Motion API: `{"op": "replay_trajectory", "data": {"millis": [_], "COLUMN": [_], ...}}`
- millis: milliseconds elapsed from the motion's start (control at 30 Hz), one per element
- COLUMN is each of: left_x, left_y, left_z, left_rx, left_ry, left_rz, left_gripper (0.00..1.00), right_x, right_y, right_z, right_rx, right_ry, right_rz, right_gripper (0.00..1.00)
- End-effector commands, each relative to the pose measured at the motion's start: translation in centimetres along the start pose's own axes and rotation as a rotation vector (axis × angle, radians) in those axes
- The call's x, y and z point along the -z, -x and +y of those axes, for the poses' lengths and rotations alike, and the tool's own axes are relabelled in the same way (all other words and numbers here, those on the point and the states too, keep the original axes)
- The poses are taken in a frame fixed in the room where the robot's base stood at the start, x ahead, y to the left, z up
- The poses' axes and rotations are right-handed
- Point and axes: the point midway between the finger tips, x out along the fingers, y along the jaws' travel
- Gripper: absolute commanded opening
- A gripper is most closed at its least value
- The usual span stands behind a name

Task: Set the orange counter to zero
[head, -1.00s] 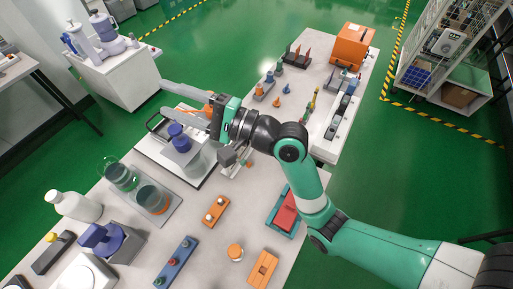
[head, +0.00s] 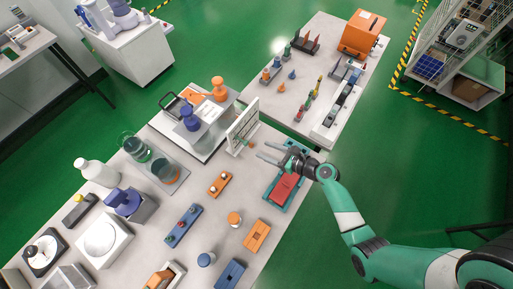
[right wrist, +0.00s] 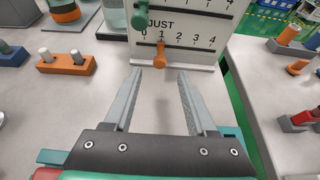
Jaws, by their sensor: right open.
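A white upright scale board (head: 242,125) stands on the table, with rows of printed numbers. In the right wrist view the board (right wrist: 200,56) carries an orange counter (right wrist: 159,55) on its lower row, below the number 1. A green counter (right wrist: 143,18) sits higher up, towards the left end of its row. My right gripper (right wrist: 159,76) is open and empty, its fingers pointing towards the orange counter with a gap before it. In the head view the right gripper (head: 262,152) is in front of the board. My left gripper is not in view.
A red block in a teal tray (head: 284,190) lies beneath my right gripper. An orange holder with pegs (head: 220,185) stands to its left. A scale-like tray with purple and orange knobs (head: 205,135) is behind the board. A second table (head: 270,105) stands farther back.

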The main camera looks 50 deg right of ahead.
Motion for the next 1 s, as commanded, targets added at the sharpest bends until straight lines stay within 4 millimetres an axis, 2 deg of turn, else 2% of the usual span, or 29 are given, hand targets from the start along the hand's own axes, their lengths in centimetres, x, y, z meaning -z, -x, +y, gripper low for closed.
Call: {"op": "replay_trajectory", "data": {"millis": [33,200,333,567,667,900,1000], "left_x": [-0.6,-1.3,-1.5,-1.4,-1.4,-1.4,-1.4], "left_y": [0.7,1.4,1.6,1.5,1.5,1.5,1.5], "left_z": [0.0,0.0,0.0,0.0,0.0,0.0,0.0], "left_rx": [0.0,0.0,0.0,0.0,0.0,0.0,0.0], "left_ry": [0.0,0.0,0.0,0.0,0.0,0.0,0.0], "left_rz": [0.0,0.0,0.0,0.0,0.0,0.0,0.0], "left_gripper": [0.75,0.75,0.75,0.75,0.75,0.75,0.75], "right_x": [0.4,0.3,0.1,0.0,0.0,0.0,0.0], "right_y": [-1.4,-4.1,-5.0,-5.0,-5.0,-5.0,-5.0], "right_z": [0.0,0.0,0.0,0.0,0.0,0.0,0.0], "right_rx": [-0.003,-0.001,0.0,0.001,0.001,0.001,0.001], "right_ry": [0.003,0.001,0.001,0.001,0.001,0.001,0.001], "right_rz": [-0.001,0.0,0.001,0.0,0.0,0.0,0.0], "right_gripper": [0.57,0.57,0.57,0.57,0.42,0.0,0.0]}}
